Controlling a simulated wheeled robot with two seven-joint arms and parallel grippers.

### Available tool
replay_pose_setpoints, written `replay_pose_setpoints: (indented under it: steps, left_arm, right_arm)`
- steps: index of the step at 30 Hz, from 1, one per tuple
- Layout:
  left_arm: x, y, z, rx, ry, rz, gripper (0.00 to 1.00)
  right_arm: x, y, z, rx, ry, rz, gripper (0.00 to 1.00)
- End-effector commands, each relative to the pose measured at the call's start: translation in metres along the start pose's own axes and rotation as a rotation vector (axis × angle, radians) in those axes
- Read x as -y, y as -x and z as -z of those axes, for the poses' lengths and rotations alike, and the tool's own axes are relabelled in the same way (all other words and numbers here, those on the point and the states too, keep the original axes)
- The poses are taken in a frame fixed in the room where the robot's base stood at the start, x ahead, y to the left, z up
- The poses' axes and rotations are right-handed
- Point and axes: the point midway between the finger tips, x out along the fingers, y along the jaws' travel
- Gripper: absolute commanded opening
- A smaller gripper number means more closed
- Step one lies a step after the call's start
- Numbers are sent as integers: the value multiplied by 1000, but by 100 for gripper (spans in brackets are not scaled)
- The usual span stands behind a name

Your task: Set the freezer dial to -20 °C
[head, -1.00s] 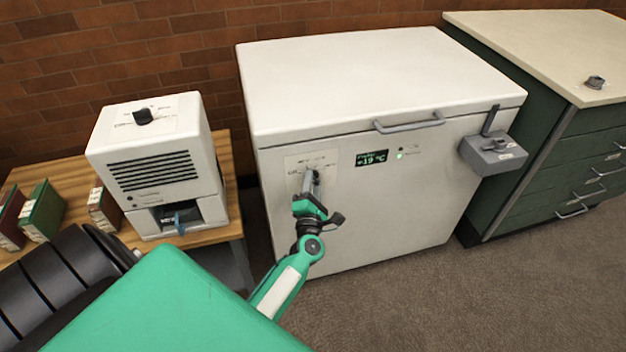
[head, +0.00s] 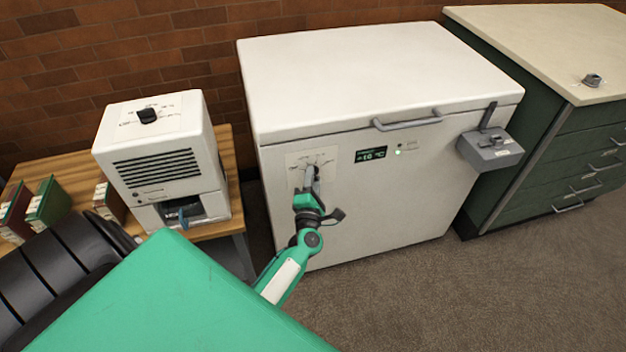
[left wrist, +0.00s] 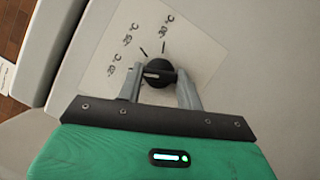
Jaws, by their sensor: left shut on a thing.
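The freezer (head: 365,85) is a white chest with its lid down. Its black dial (left wrist: 157,73) sits on a pale scale plate (head: 297,158) at the front's upper left. Temperature labels curve around the dial's left and upper side in the left wrist view; the leftmost looks like -20 °C. A white mark shows on the dial's left part, roughly facing that label. My left gripper (head: 311,173) is shut on the dial, one finger on each side; it also shows in the left wrist view (left wrist: 159,80). In the head view the gripper mostly hides the dial. My right gripper is not visible.
The freezer's small display (head: 370,154) is lit, its number hard to read. A grey lock box (head: 491,148) hangs at the freezer's right. A white device (head: 155,160) with its own knob stands on a wooden table at left. A green cabinet (head: 545,160) stands right.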

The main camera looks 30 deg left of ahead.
Motion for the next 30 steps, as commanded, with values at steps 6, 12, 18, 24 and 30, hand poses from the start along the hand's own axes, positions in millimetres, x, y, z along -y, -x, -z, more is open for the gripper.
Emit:
replay_pose_setpoints:
  steps: [6, 12, 18, 24, 30]
  left_arm:
    - [2, 1, 0, 0, 0, 3, 58]
    - [1, 0, 0, 0, 0, 1, 58]
    - [1, 12, 0, 0, 0, 2, 58]
    - [2, 48, 0, 0, 0, 5, 58]
    - [2, 92, 1, 0, 0, 4, 58]
  right_arm:
    - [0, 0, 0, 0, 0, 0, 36]
    - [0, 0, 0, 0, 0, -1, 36]
    - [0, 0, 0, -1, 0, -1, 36]
    - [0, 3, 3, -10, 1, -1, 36]
    - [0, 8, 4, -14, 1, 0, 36]
